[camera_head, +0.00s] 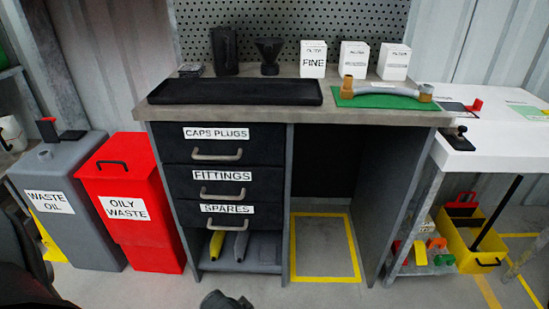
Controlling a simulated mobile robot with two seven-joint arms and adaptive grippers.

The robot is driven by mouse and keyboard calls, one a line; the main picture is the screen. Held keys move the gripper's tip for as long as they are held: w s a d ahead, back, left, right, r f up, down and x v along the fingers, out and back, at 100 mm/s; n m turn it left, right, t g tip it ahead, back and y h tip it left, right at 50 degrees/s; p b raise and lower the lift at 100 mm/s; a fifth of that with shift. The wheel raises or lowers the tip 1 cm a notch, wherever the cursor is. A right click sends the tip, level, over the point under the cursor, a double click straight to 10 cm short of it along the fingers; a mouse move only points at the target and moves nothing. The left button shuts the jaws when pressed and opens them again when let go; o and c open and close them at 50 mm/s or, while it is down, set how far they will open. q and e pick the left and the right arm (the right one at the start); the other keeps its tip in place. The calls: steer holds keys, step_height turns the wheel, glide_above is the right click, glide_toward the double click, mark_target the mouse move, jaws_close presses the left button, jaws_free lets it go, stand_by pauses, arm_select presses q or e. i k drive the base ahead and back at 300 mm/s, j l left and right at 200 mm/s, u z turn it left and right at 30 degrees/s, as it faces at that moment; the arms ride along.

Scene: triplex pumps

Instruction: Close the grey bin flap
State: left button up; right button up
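The grey bin (73,211) labelled WASTE OIL stands on the floor at the far left, beside the red bin. Its sloping grey top (72,156) carries a round grey fitting (44,155). A dark upright piece (47,131) and a flat black piece (73,135) show at its back edge; I cannot tell whether either is the flap, or how the flap stands. A dark part of my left arm shows at the lower left corner. A small dark tip at the bottom edge may be my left gripper (222,301), mostly cut off and clear of the bin. My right gripper is out of view.
The red OILY WASTE bin (140,226) stands close against the grey bin's right side. A workbench (410,117) with drawers (222,183) stands to its right. A white table (500,150) and a yellow crate (480,245) are farther right. The floor in front is mostly clear.

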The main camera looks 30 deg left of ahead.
mark_target(46, 128)
steer(key=u, duration=2.3)
steer(key=i+j+z, duration=0.1)
steer(key=z, duration=0.3)
steer(key=j+z, duration=0.5)
steer(key=z, duration=0.25)
steer(key=j+z, duration=0.5)
steer(key=j, duration=0.7)
steer(key=k+l, duration=0.05)
